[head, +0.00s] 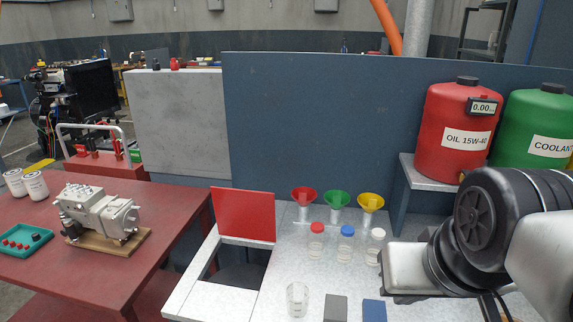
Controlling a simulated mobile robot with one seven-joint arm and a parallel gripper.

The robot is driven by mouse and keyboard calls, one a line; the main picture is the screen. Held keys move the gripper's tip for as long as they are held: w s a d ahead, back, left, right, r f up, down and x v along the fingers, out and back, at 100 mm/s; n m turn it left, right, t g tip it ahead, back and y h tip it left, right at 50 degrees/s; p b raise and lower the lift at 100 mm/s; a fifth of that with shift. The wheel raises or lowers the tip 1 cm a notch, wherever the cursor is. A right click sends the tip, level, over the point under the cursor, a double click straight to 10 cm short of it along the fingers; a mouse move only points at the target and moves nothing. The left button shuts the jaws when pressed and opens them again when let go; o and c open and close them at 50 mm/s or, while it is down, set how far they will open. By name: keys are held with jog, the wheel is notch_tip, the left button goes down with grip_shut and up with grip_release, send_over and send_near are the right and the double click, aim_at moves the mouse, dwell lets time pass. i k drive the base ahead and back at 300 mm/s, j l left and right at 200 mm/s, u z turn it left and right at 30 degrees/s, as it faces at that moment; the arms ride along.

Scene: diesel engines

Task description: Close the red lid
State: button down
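The red lid (244,215) is a flat red panel at the left part of the light worktop. It stands raised, close to upright, along the far edge of a dark square opening (238,268) in the worktop. My arm reaches in from the right side of the head view. My gripper's fingers cannot be made out; only the pale and dark end of the arm shows, above the worktop and well to the right of the lid. Nothing touches the lid.
Red, green and yellow funnels (337,199) stand behind capped bottles (346,238) right of the lid. A clear beaker (297,299) stands near the front. A red oil drum (459,130) is at right. A red table (60,260) with a pump is at left.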

aim_at(242, 214)
jog(key=i+j, duration=0.1)
jog(key=j, duration=0.65)
jog(key=i+j+z, duration=0.15)
jog(key=j, duration=1.3)
